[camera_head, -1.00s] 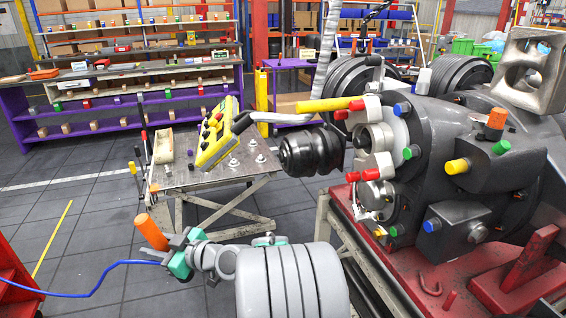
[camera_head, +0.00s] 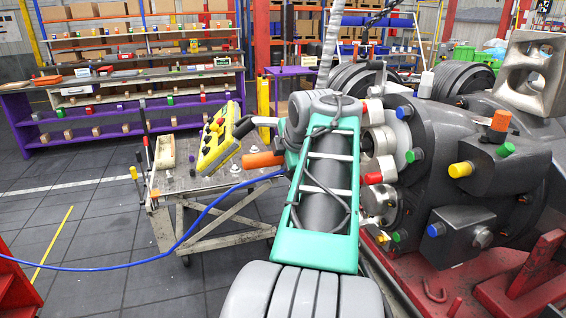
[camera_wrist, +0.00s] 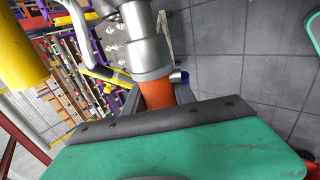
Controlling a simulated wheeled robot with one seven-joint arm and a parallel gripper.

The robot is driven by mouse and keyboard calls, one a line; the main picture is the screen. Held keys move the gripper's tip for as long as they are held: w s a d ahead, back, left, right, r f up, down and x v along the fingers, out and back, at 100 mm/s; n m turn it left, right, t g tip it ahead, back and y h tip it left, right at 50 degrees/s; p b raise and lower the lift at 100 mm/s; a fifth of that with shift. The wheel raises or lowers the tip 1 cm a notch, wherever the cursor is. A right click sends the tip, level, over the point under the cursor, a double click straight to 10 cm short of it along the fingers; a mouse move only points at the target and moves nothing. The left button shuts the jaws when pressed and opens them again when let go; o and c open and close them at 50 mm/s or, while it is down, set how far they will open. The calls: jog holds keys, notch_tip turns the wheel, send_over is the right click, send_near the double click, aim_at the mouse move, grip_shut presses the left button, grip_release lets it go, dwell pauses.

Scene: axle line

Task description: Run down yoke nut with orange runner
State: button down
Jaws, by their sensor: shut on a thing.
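The orange runner (camera_head: 263,159) shows its orange end sticking out left of my green arm link in the head view. In the wrist view the orange body of the runner (camera_wrist: 185,92) sits in my gripper (camera_wrist: 165,98), with a grey metal cylinder (camera_wrist: 146,45) above it. My gripper is shut on the runner; its jaws are mostly hidden in the head view. The black round yoke part at the axle's left end is hidden behind my arm, and I cannot make out the yoke nut.
The grey axle housing (camera_head: 440,130) with coloured caps stands at right on a red stand (camera_head: 420,275). A yellow control box (camera_head: 216,140) is above a work table (camera_head: 190,180). A blue cable (camera_head: 120,267) runs in from the left. A yellow cylinder (camera_wrist: 20,50) is close in the wrist view.

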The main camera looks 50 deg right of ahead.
jog(key=shift+s+r, duration=0.1)
jog(key=shift+r, duration=0.1)
jog(key=shift+s+d+r, duration=0.1)
jog(key=shift+s+d, duration=0.05)
jog(key=shift+d, duration=0.1)
jog(key=shift+s+d+p, duration=0.3)
jog(key=shift+s+d, duration=0.1)
jog(key=shift+d, duration=0.3)
jog(key=shift+s+d+p, duration=0.3)
jog(key=shift+s+d, duration=0.1)
jog(key=shift+d, duration=0.25)
jog(key=shift+s+d+p, duration=0.3)
jog(key=shift+s+d, duration=0.1)
jog(key=shift+d, duration=0.3)
